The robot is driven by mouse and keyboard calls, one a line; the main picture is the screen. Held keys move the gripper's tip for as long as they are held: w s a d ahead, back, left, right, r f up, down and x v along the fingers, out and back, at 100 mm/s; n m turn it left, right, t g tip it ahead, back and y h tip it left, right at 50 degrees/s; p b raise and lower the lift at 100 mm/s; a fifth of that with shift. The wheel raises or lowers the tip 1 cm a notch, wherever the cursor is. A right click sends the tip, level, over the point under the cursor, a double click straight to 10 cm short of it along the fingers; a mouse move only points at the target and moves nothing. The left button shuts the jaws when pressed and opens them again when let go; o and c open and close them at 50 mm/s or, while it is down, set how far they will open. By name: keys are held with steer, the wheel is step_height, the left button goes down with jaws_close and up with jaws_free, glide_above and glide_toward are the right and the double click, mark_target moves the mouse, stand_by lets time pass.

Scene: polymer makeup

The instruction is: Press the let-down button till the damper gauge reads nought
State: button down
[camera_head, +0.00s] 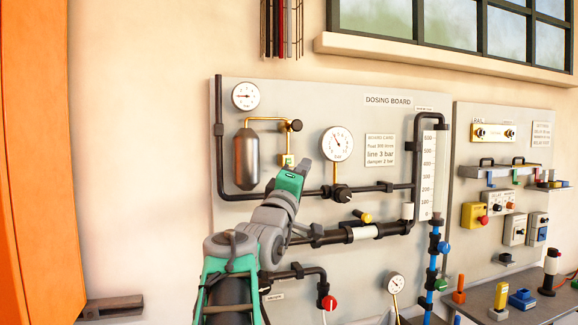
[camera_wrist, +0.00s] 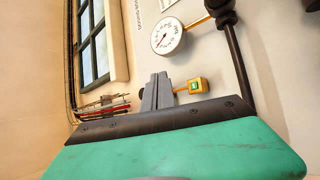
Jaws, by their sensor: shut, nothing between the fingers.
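The let-down button is a small green button on a yellow block (camera_head: 287,160), below the brass pipe on the dosing board. It also shows in the wrist view (camera_wrist: 194,86). My gripper (camera_head: 303,165) is shut and empty, its grey fingertips close beside the button. In the wrist view the shut fingers (camera_wrist: 157,90) stand left of the yellow block; whether they touch it I cannot tell. The damper gauge (camera_head: 245,96) is the small white dial at the board's upper left, above the grey damper vessel (camera_head: 246,160). Its needle is too small to read exactly.
A larger white gauge (camera_head: 337,143), also in the wrist view (camera_wrist: 167,36), sits right of the button above a black knob (camera_head: 341,194). Dark pipes cross the board below. Several rods (camera_head: 283,28) hang above. The wall left of the board is clear.

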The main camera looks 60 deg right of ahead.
mark_target(289, 161)
steer(key=shift+w, duration=0.1)
steer(key=w+d+p, duration=0.5)
steer(key=w+d, duration=0.1)
stand_by(0.5)
steer(key=shift+w+d, duration=0.15)
steer(key=shift+w, duration=0.05)
stand_by(1.7)
steer(key=shift+w+d, duration=0.2)
steer(key=shift+w+d, duration=0.25)
stand_by(0.7)
steer(key=shift+s+a+b, duration=0.5)
steer(key=shift+a+b, duration=0.05)
